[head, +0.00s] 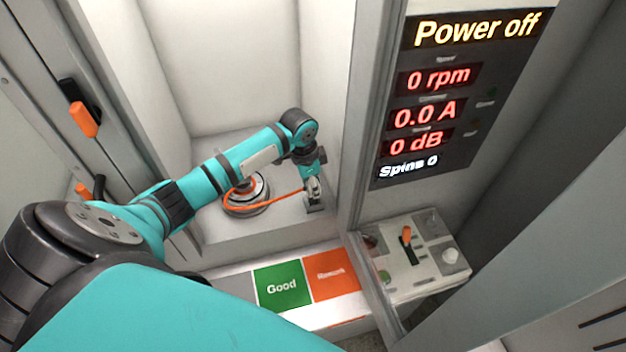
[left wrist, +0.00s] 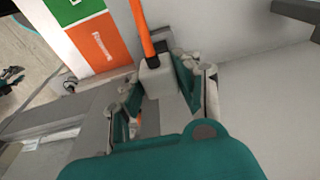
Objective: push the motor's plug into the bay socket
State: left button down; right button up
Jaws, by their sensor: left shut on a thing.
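The hub motor (head: 247,195), a round grey disc with an orange ring, lies on the bay floor in the head view. Its orange cable (head: 275,202) runs right to my left gripper (head: 314,188), which points down near the bay's right wall. In the left wrist view the orange cable (left wrist: 142,32) enters a pale grey plug (left wrist: 154,76) between the fingers of my left gripper (left wrist: 157,84), which is shut on it. A grey block, seemingly the bay socket (head: 315,207), shows below the gripper. The fingers hide whether the plug is seated. My right gripper is out of view.
Green "Good" (head: 281,285) and orange "Rework" (head: 332,275) pads lie in front of the bay. A control box (head: 410,255) with an orange-handled lever stands at right, below a display (head: 440,100) reading "Power off" and 0 rpm. The bay's right wall is close to my gripper.

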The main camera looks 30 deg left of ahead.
pick_arm(q)
jog(key=shift+f, duration=0.1)
dwell(0.3)
jog(key=shift+w+f, duration=0.1)
jog(key=shift+f, duration=0.45)
jog(key=shift+f, duration=0.1)
dwell(0.4)
jog(key=shift+f+p, duration=0.3)
jog(key=shift+f, duration=0.35)
dwell(0.8)
jog(key=shift+f+p, duration=0.25)
jog(key=shift+p, duration=0.4)
dwell(1.6)
jog(key=shift+f, duration=0.2)
dwell(1.6)
